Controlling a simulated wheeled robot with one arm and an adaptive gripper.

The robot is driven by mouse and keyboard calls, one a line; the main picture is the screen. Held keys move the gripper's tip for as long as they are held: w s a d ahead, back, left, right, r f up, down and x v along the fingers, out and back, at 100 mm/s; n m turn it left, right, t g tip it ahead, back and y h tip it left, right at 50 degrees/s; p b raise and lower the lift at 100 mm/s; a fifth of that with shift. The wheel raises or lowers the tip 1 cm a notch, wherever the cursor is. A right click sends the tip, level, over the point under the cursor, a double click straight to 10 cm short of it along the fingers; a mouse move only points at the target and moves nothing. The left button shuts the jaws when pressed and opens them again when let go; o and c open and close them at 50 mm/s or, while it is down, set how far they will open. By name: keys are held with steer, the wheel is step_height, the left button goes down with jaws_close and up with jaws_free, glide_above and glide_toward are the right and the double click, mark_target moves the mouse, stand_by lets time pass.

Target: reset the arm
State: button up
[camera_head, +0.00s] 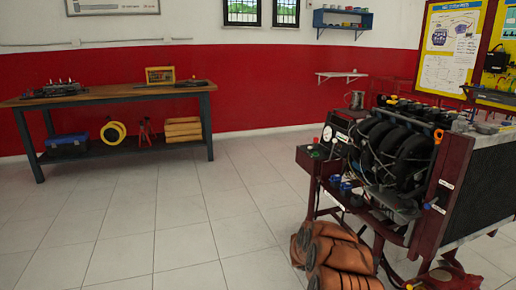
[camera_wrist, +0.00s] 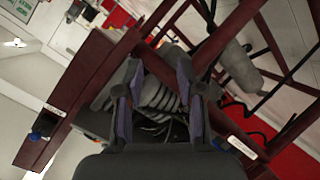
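My gripper (camera_wrist: 160,92) shows in the wrist view, its two dark fingers with purplish inner pads standing apart. It looks open and empty. A grey ribbed hose (camera_wrist: 158,94) and dark cables show between and beyond the fingers; I cannot tell how far off they are. The engine trainer (camera_head: 395,150) stands at the right of the head view, a dark engine with thick black pipes on a dark red frame.
Dark red frame bars (camera_wrist: 78,95) cross the wrist view close around the gripper, with a grey cylinder (camera_wrist: 240,66) at the right. A workbench (camera_head: 120,97) stands at left; the tiled floor (camera_head: 180,230) between is clear.

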steer(key=w+a+r+n+t+y+p, duration=0.2)
steer(key=w+a+r+t+y+p, duration=0.25)
steer(key=a+r, duration=0.6)
steer(key=w+a+r+n+t+y+p, duration=0.1)
steer(key=w+a+r+t+y+p, duration=0.35)
steer(key=a+r, duration=0.55)
steer(key=s+a+r+n+g+y+p, duration=0.1)
steer(key=s+a+r+n+y+p, duration=0.1)
steer(key=s+a+r+y, duration=0.35)
steer(key=s+a+r+n+g+y+p, duration=0.1)
steer(key=s+a+r+n+y+p, duration=0.15)
steer(key=a+r, duration=0.65)
steer(key=s+r+n+g+p, duration=0.1)
steer(key=s+r+g+p, duration=0.25)
steer(key=s, duration=0.75)
steer(key=s+r+g+p, duration=0.25)
steer(key=s+r, duration=0.25)
steer(key=s, duration=0.6)
steer(key=s+d+r+m+g+h+p, duration=0.1)
steer(key=s+d, duration=0.5)
steer(key=s, duration=0.8)
steer(key=s+d+r+m+g+h+p, duration=0.1)
steer(key=s+d+g+p, duration=0.3)
steer(key=s, duration=1)
steer(key=shift+s+d+r+g+h+p, duration=0.15)
steer(key=shift+d+r+g+h+p, duration=0.15)
steer(key=shift+d+r+h+p, duration=0.65)
steer(key=shift+d+f, duration=0.15)
steer(key=shift+f, duration=0.15)
